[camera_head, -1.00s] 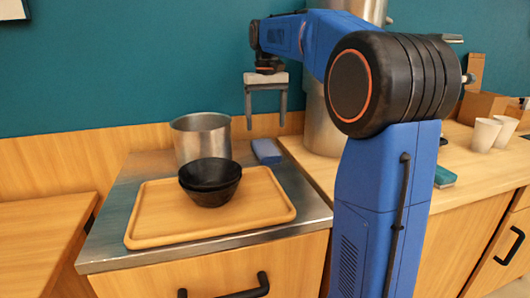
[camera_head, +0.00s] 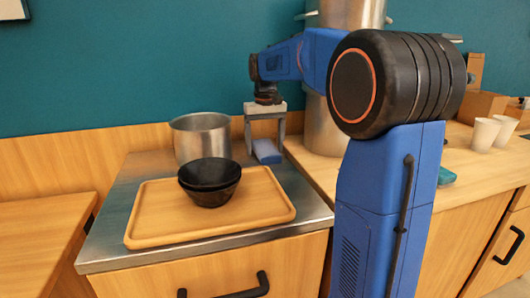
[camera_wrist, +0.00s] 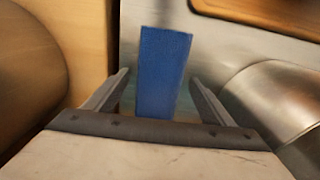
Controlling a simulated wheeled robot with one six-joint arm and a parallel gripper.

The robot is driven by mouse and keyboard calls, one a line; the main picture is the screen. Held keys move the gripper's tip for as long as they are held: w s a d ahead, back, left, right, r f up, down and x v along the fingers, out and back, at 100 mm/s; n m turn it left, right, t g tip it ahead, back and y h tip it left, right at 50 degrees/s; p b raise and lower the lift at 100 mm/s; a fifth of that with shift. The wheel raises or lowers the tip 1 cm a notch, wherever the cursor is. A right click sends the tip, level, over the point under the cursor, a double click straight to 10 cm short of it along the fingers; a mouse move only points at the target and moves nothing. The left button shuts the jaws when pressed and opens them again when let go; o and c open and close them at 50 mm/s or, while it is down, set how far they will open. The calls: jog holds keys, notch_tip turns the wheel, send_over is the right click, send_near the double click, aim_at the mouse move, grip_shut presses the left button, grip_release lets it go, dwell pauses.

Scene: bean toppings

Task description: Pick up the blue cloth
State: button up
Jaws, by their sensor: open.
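The blue cloth (camera_head: 267,151) is a small folded block lying on the steel counter, just right of the metal pot. In the wrist view the cloth (camera_wrist: 162,70) stretches away between the two fingers. My gripper (camera_head: 265,148) points down over the cloth, with one finger on each side of it. In the wrist view my gripper (camera_wrist: 158,85) is open, with gaps between the fingers and the cloth. The lower end of the cloth there is hidden behind the gripper body.
The metal pot (camera_head: 202,138) stands close on the left. A wooden tray (camera_head: 150,212) with stacked black bowls (camera_head: 209,183) is in front. A tall steel cylinder (camera_head: 322,125) stands close on the right. White cups (camera_head: 485,134) and a teal item (camera_head: 446,176) are farther right.

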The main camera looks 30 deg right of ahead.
aim_at(265, 147)
jog(key=c, duration=1.2)
jog(key=shift+o, duration=0.2)
notch_tip(265, 147, up, 10)
jog(key=o, duration=0.4)
jog(key=c, duration=0.3)
jog(key=shift+s, duration=0.1)
